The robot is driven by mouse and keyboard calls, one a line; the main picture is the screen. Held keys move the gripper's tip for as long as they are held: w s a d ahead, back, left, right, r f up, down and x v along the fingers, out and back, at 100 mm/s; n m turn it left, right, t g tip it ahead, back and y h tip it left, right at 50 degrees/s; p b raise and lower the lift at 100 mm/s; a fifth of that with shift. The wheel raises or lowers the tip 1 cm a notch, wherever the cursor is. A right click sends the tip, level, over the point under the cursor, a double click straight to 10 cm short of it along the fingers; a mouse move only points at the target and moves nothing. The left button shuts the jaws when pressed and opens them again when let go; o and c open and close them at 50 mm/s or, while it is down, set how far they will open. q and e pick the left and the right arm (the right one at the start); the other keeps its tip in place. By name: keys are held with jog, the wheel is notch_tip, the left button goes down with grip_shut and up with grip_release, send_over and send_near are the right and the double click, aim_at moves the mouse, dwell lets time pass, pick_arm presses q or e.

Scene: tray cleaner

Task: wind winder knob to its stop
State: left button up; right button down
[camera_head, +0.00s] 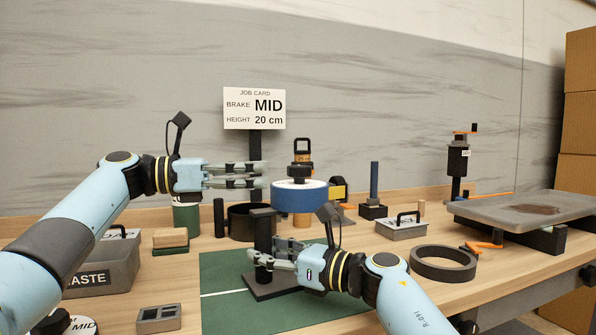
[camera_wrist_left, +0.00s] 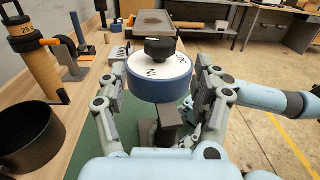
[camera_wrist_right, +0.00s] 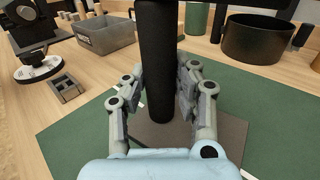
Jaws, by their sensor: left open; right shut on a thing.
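The black winder knob (camera_head: 300,171) sits on top of a round blue drum (camera_head: 300,200). In the left wrist view, the knob (camera_wrist_left: 160,47) stands on the drum's white lettered top, and the blue drum side (camera_wrist_left: 160,90) shows below it. My left gripper (camera_head: 264,175) is open and empty, just left of the knob at about its height; its fingers point toward it. My right gripper (camera_head: 262,258) is shut on a black upright post (camera_wrist_right: 157,70), low down above its dark base plate (camera_head: 275,288). The drum's support is partly hidden.
A job card (camera_head: 254,107) reads brake MID, height 20 cm. A black ring (camera_head: 443,264) lies at right, near a stained tray (camera_head: 490,208). A grey waste bin (camera_head: 105,272) stands at left, and a black open cylinder (camera_wrist_left: 30,140) stands behind. The green mat (camera_head: 225,310) is partly clear.

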aim_at(299, 166)
pick_arm(q)
jog(key=x, duration=0.9)
jog(key=c, duration=1.2)
jog(key=shift+f, duration=0.1)
